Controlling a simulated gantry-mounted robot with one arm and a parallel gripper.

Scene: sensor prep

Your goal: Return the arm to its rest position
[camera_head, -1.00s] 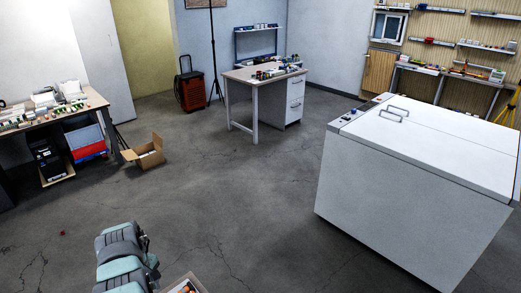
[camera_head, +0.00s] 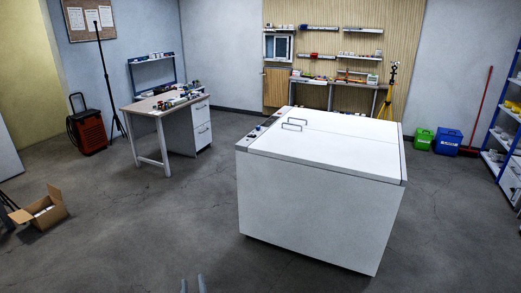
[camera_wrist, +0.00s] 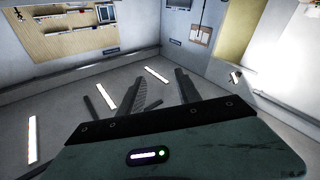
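My gripper (camera_wrist: 146,78) shows in the wrist view. Its two dark fingers stand apart with nothing between them, above the green-grey wrist housing with a lit green dot. The rest of my arm is out of the head view.
The white unit with a handled lid stands right of centre. A desk (camera_head: 145,106) stands left of it, an open cardboard box (camera_head: 42,212) on the floor at far left. Green (camera_head: 423,139) and blue (camera_head: 447,142) bins stand at the right. Floor at front left is clear.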

